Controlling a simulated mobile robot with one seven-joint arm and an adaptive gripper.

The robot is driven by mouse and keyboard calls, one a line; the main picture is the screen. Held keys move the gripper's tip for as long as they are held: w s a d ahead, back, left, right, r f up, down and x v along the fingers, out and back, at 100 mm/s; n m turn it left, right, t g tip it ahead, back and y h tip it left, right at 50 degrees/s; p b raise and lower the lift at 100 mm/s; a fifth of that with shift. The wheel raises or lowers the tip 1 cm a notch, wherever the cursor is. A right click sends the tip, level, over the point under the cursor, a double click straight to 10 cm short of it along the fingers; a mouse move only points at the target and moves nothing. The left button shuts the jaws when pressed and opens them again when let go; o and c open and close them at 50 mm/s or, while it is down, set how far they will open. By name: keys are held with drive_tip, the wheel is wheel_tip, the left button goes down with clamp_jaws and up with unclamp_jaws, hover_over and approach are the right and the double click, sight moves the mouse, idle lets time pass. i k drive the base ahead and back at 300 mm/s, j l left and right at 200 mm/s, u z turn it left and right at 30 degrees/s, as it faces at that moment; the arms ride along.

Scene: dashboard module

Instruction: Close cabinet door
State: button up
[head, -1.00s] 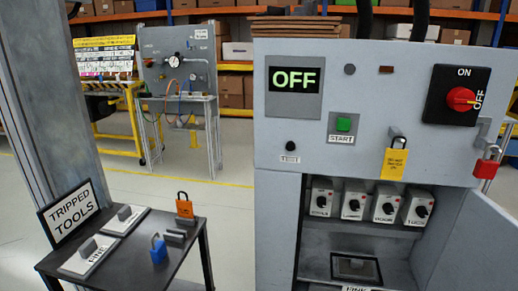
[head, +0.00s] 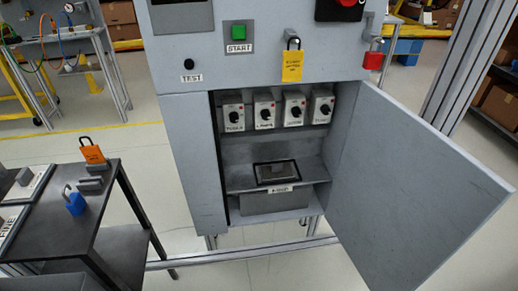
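The grey cabinet (head: 185,150) stands in the middle of the head view. Its grey door (head: 415,190) is hinged on the right side of the opening and stands wide open, swung out to the right and toward me. Inside the opening are several small switch boxes (head: 265,110) in a row, and below them a shelf with a dark flat frame (head: 276,173). My gripper is not in view, so where it is relative to the door is hidden.
A dark table (head: 120,220) at the lower left holds an orange padlock (head: 92,153) and a blue padlock (head: 75,203). A yellow tag (head: 292,66) and a red padlock (head: 373,60) hang on the cabinet front. A metal post (head: 480,65) stands at the right. The floor before the cabinet shows a metal rail (head: 240,253).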

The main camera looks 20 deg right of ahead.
sight(406, 199)
drive_tip(key=k+l+z, duration=0.4)
drive_tip(key=k+l, duration=0.35)
drive_tip(key=k+z, duration=0.1)
drive_tip(key=z, duration=1.2)
drive_tip(key=i+j, duration=0.1)
drive_tip(key=j, duration=0.2)
drive_tip(key=i+j, duration=0.15)
drive_tip(key=j, duration=0.15)
